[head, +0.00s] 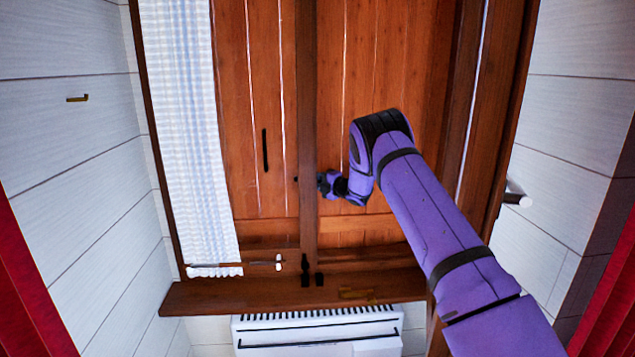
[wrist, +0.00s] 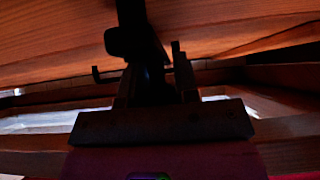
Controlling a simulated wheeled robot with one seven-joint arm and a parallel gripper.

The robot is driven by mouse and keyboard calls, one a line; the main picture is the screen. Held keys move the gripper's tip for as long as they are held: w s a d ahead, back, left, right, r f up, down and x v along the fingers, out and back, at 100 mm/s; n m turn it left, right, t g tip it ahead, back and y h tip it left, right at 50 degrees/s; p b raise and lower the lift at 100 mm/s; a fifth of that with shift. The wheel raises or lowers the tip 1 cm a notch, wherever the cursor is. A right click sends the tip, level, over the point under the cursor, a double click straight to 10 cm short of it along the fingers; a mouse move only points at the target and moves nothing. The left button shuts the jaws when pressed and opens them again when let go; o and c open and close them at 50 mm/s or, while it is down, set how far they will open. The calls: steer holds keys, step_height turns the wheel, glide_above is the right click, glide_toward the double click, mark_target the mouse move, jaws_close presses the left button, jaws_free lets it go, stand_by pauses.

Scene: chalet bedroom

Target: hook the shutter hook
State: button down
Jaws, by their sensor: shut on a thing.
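My gripper (head: 324,183) is beside the dark wooden centre post of the window, in front of the right shutter panel (head: 375,75). In the wrist view my gripper (wrist: 150,75) is shut on a dark upright fitting (wrist: 130,15) against the wood. The view is too dark to tell whether this fitting is the shutter hook. A small dark hook-shaped piece (wrist: 97,74) shows to its left. The left shutter panel (head: 240,130) carries a black vertical bar (head: 265,150). Both panels look closed or nearly so, with light showing through narrow gaps.
A white curtain (head: 190,130) hangs at the left of the window. The wooden sill (head: 240,296) has small black fittings (head: 305,270) above it at the centre. A white radiator (head: 318,328) is below. A wall hook (head: 77,98) is on the left wall.

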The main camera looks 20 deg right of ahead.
steer(key=shift+f, duration=0.1)
steer(key=c, duration=0.9)
jaws_free()
steer(key=v, duration=1.1)
